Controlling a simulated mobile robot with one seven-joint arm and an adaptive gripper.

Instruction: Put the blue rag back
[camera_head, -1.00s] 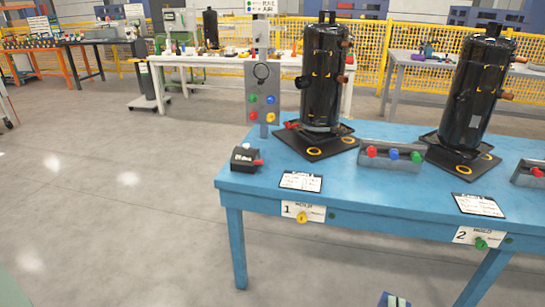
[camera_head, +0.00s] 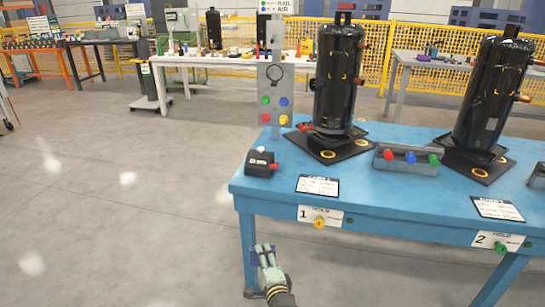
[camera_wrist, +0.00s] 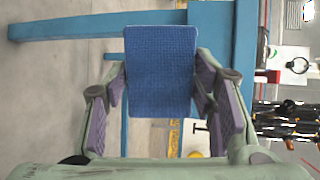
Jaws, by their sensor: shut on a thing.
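The blue rag (camera_wrist: 160,70) is a flat, woven, roughly rectangular piece between the fingers of my gripper (camera_wrist: 162,88) in the wrist view. My gripper is shut on it. In the head view my gripper (camera_head: 264,250) is at the bottom middle, in front of the near left leg of the blue table and lower in the picture than the tabletop. Only a small dark blue part of the rag (camera_head: 255,257) shows there, beside the fingers.
The blue table (camera_head: 265,188) carries two black compressors (camera_head: 339,75) (camera_head: 490,92) on dark bases, a grey tray (camera_head: 408,160) with coloured caps, a small black box (camera_head: 261,163) and cards. A grey post panel (camera_head: 274,95) stands behind its left corner. Open floor (camera_head: 110,210) lies left.

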